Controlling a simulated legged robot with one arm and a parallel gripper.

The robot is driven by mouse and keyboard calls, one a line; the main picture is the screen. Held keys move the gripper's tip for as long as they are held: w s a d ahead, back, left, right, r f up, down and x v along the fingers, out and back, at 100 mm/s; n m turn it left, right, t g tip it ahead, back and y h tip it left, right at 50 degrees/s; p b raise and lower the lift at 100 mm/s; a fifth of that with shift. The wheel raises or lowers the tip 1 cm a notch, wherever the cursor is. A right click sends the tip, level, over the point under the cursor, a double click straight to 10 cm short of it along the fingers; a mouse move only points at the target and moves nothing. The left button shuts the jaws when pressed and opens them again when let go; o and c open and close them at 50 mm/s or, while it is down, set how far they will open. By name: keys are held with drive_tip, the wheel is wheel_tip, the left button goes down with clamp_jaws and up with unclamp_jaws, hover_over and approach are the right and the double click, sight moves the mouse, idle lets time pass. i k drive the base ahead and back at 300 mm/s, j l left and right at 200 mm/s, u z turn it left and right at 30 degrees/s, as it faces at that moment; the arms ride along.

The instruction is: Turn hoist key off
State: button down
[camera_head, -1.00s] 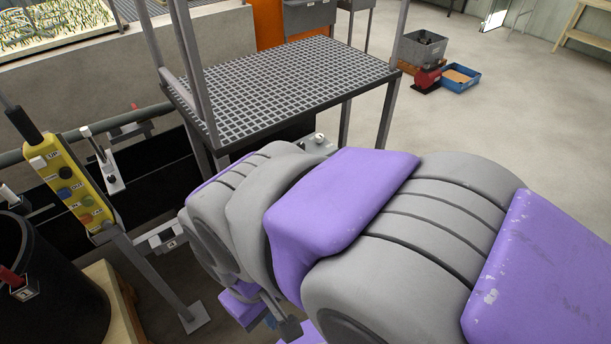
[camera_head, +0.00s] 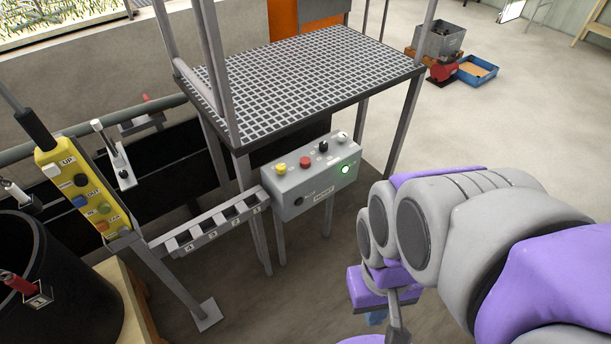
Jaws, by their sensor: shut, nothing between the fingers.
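A grey control box (camera_head: 310,183) stands on thin legs at the front of the grating platform. Its front face carries a small dark round switch (camera_head: 299,201), which looks like the key switch, a lit green lamp (camera_head: 345,169) and a label too small to read surely. The switch's angle cannot be made out. Yellow, red, black and white knobs sit on top of the box. My gripper (camera_head: 397,322) is shut and empty at the bottom, right of and nearer than the box, apart from it. Its fingertips are hard to make out.
A black bin (camera_head: 50,290) stands at lower left. The grating platform (camera_head: 300,80) stands behind the box.

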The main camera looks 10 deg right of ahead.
sight(281, 167)
drive_tip(key=i+l+z, duration=0.1)
drive_tip(key=i+l, duration=0.65)
drive_tip(key=i, duration=0.15)
